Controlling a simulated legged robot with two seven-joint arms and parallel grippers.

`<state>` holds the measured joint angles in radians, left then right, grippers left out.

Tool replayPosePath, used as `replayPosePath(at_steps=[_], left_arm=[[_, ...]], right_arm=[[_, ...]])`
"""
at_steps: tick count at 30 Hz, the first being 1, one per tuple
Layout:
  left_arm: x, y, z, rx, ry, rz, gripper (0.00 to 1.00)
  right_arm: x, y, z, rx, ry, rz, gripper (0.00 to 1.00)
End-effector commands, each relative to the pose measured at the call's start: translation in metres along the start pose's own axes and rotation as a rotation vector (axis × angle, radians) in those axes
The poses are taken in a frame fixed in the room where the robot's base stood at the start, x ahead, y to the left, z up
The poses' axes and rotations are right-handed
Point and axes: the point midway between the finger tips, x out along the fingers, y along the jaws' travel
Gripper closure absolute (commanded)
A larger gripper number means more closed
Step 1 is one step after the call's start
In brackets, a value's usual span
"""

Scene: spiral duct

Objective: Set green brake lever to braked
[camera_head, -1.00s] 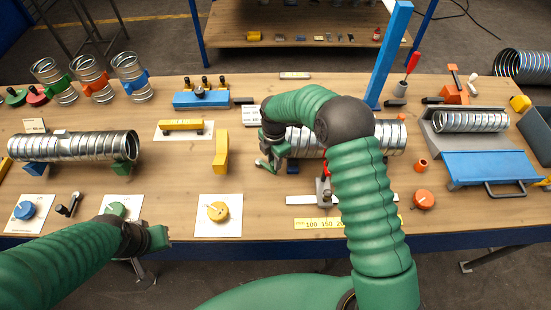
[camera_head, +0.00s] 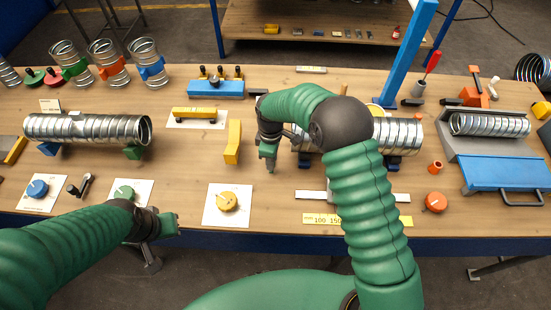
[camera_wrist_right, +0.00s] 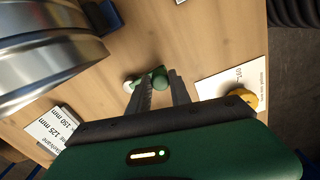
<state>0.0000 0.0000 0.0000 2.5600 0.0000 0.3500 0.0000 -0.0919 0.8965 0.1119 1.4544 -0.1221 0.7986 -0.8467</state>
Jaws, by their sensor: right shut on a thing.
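The green brake lever (camera_wrist_right: 160,80) shows in the right wrist view as a small green part with a rounded end, between the fingertips. My right gripper (camera_wrist_right: 158,92) is shut on it. In the head view my right gripper (camera_head: 269,160) points down at the table, left of the right-hand metal duct (camera_head: 405,134). There the lever is mostly hidden behind the gripper, so its angle cannot be told. My left gripper (camera_head: 167,223) is over the table's front edge, far from the lever. Whether its jaws are open cannot be told.
A yellow block (camera_head: 233,142) stands just left of my right gripper. A yellow dial (camera_head: 228,201) lies on a white card in front. Another duct (camera_head: 85,128) rests on supports at the left. A blue post (camera_head: 408,55) stands behind the right-hand duct.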

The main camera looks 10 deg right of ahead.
Motion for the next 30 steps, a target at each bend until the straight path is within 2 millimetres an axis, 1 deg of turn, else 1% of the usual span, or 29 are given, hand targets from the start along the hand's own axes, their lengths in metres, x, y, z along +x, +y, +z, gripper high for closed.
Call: replayPosePath(at_steps=[1, 6, 21, 22, 27, 30], left_arm=[[0.0002, 0.0, 0.0, 0.0, 0.0, 0.0, 1.0], [0.0007, 0.0, 0.0001, 0.0, 0.0, 0.0, 1.0], [0.0007, 0.0, 0.0001, 0.0, 0.0, 0.0, 1.0], [0.0007, 0.0, 0.0001, 0.0, 0.0, 0.0, 1.0], [0.0008, 0.0, 0.0002, 0.0, 0.0, 0.0, 1.0], [0.001, 0.0, 0.0002, 0.0, 0.0, 0.0, 1.0]], right_arm=[[-0.0034, 0.0032, -0.0039, 0.018, 0.008, 0.011, 1.0], [-0.0037, 0.0025, -0.0071, 0.064, 0.009, 0.011, 1.0], [-0.0042, 0.0028, -0.0083, 0.082, 0.01, 0.012, 1.0], [-0.0042, 0.0029, -0.0082, 0.083, 0.01, 0.012, 0.74], [-0.0029, 0.0016, -0.0073, 0.082, 0.007, 0.008, 0.54], [-0.002, 0.0009, -0.0068, 0.081, 0.005, 0.006, 0.54]])
